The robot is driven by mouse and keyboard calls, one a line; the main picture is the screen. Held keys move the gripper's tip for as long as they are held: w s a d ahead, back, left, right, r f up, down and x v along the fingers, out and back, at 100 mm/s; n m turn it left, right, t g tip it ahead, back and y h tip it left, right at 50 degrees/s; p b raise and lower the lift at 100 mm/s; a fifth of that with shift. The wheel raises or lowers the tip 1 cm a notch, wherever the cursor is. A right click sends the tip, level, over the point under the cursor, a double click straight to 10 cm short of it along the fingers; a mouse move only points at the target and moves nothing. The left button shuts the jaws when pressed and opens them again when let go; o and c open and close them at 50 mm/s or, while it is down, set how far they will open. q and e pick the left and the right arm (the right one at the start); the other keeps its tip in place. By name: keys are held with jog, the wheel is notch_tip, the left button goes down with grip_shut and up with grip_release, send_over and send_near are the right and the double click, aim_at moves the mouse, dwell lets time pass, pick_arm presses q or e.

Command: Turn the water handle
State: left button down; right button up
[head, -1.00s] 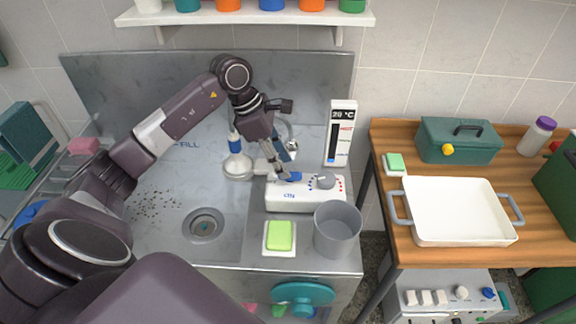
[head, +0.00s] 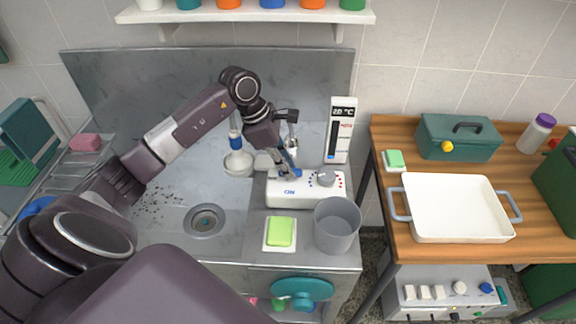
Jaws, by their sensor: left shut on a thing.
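The white water control unit (head: 305,196) stands on the steel counter, with a grey knob (head: 326,179) ringed by small blue and red marks. At its left side is a blue lever handle (head: 291,166), partly hidden by my gripper. My left gripper (head: 286,170) reaches down over the left part of the unit and is shut on the blue handle. The exact contact of the fingertips is too small to see clearly. Behind it stands a tall white thermometer panel (head: 340,135) with a digital display in °C. My right gripper is out of view.
A grey bucket (head: 337,228) stands close in front of the unit, beside a green sponge (head: 280,232). The sink drain (head: 204,221) lies left. A wooden table with a white tray (head: 408,228) is at right.

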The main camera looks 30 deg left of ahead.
pick_arm(q)
jog(key=shift+f+n+t+y+b, duration=0.1)
jog(key=shift+n+t+y+b, duration=0.25)
jog(key=shift+n+b, duration=0.75)
jog(key=n+t+y+b, duration=0.1)
jog(key=n+b, duration=0.1)
jog(key=n, duration=0.1)
jog(key=shift+d, duration=0.1)
jog(key=n+y+b, duration=0.1)
jog(key=n+b, duration=0.1)
jog(key=n, duration=0.1)
jog(key=shift+d+n+t+b, duration=0.15)
jog(key=shift+n+t+b, duration=0.15)
jog(key=shift+n, duration=0.1)
jog(key=shift+s+r+n+y+b, duration=0.15)
jog(key=shift+n+y+b, duration=0.45)
jog(key=shift+n, duration=0.7)
jog(key=c, duration=1.9)
grip_release()
jog(key=shift+o, duration=0.3)
